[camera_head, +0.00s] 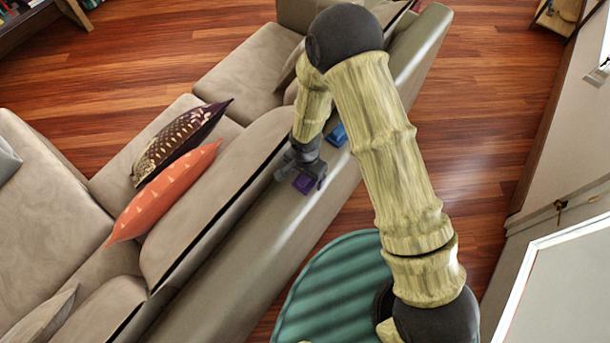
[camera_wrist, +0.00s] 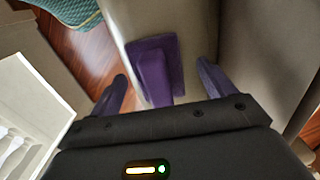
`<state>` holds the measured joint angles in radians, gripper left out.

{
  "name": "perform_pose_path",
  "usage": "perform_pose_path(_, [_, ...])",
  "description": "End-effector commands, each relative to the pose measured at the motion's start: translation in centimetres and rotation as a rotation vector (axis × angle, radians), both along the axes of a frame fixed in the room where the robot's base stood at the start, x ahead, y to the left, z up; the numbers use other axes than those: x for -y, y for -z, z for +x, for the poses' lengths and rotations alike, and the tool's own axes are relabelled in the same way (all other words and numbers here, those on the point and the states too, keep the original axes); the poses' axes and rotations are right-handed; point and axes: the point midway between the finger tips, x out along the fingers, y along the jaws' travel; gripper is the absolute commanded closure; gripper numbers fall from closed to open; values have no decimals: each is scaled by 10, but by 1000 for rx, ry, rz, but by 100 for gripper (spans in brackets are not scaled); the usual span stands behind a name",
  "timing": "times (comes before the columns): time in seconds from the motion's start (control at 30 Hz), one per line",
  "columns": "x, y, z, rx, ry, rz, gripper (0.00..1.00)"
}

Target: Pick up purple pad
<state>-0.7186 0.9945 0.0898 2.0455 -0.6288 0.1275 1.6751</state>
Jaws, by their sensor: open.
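The purple pad (camera_head: 304,184) lies on the top of the sofa's back in the head view, right by my gripper (camera_head: 297,174). In the wrist view the purple pad (camera_wrist: 158,70) shows a raised block on a flatter base. My gripper (camera_wrist: 163,85) is open there, with one dark purple finger to the left of the pad and one to the right. The near end of the pad is between the fingers. I cannot tell whether either finger touches it.
A blue object (camera_head: 337,135) is on the sofa back just beyond my gripper, partly hidden by my arm. The beige sofa (camera_head: 240,250) holds an orange cushion (camera_head: 165,194) and a dark patterned cushion (camera_head: 178,140). Wood floor (camera_head: 480,120) is open at right.

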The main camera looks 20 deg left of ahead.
Motion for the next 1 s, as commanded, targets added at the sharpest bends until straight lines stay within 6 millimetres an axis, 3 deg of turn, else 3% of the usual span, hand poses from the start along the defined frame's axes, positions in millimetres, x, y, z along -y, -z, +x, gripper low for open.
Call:
perform_pose_path(0.57, [-2,2,-1,0,-5,0,18])
perform_pose_path(0.8, [-2,2,-1,1,-5,0,65])
perform_pose_path(1.0, [-1,2,-1,1,-4,0,67])
